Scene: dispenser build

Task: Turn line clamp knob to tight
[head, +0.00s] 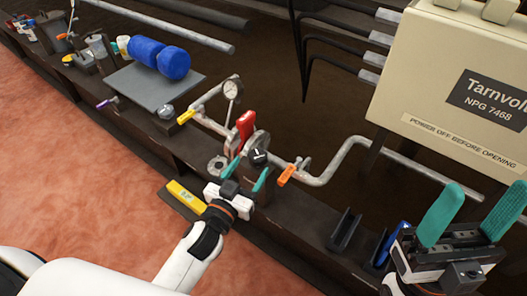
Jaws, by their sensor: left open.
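A dark knob with a white mark (258,157) sits on the pipe assembly in the middle of the bench. I cannot tell for sure that it is the line clamp knob, and its setting is too small to read. My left gripper (250,169) is open, with its teal fingers just in front of and below this knob. I cannot tell whether they touch it. A smaller grey knob (167,111) sits further left near the bench edge. My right gripper (486,198) is open and empty at the lower right, its teal fingers spread wide.
A beige box (455,80) stands at upper right. A blue roll (160,57) lies on a grey plate (150,86).

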